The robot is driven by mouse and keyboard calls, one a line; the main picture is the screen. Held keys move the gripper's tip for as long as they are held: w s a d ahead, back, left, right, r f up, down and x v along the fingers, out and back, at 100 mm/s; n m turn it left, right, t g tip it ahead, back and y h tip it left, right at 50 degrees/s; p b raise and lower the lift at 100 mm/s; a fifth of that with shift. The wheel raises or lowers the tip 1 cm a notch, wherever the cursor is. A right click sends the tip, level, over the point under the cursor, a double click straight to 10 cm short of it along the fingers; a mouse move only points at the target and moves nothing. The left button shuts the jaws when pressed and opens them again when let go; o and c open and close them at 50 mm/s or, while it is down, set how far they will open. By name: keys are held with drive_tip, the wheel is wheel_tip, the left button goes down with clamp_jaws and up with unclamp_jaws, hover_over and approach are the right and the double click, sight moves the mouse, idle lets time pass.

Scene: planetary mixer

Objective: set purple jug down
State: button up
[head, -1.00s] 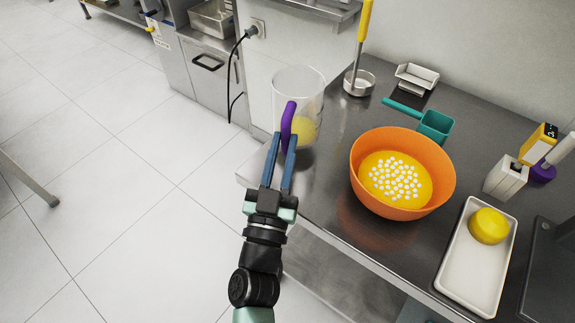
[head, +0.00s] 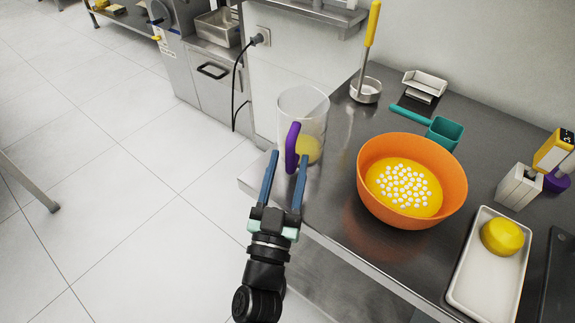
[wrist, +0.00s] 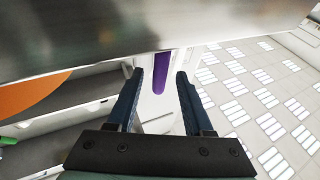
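The purple jug (head: 315,104) is a clear container with a purple handle (head: 292,148) and some yellow contents at the bottom. It stands upright at the left end of the steel table. My gripper (head: 289,153) is open, with its two blue fingers on either side of the handle and spread clear of it. In the wrist view the purple handle (wrist: 162,72) shows between and beyond the open fingers (wrist: 159,75). The jug's base is partly hidden by a finger in the head view.
An orange bowl (head: 372,180) with yellow liquid and white bits stands right of the jug. A teal scoop (head: 443,132), a ladle in a metal cup (head: 366,91), and a white tray (head: 480,275) with a yellow lump (head: 502,237) share the table (head: 345,215).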

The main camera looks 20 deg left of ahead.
drive_tip(key=shift+r, duration=0.25)
drive_tip(key=v, duration=1.2)
drive_tip(key=w+r+n+t+y, duration=0.1)
drive_tip(key=w+r, duration=0.2)
drive_tip(key=r, duration=0.6)
drive_tip(key=w+d+r+t+y, duration=0.1)
drive_tip(key=w+r, duration=0.2)
drive_tip(key=r, duration=0.6)
drive_tip(key=w+r+n+t+y, duration=0.1)
drive_tip(key=w+r, duration=0.2)
drive_tip(key=r, duration=0.6)
drive_tip(key=s+d+r+m+t+h, duration=0.1)
drive_tip(key=s+d+r, duration=0.3)
drive_tip(key=r, duration=0.7)
drive_tip(key=s+d+r+m+t+h, duration=0.1)
drive_tip(key=s+d+r+h, duration=0.3)
drive_tip(key=r, duration=0.7)
drive_tip(key=shift+s+d+m, duration=0.2)
drive_tip(key=shift+d+m, duration=0.3)
drive_tip(key=shift+d, duration=0.5)
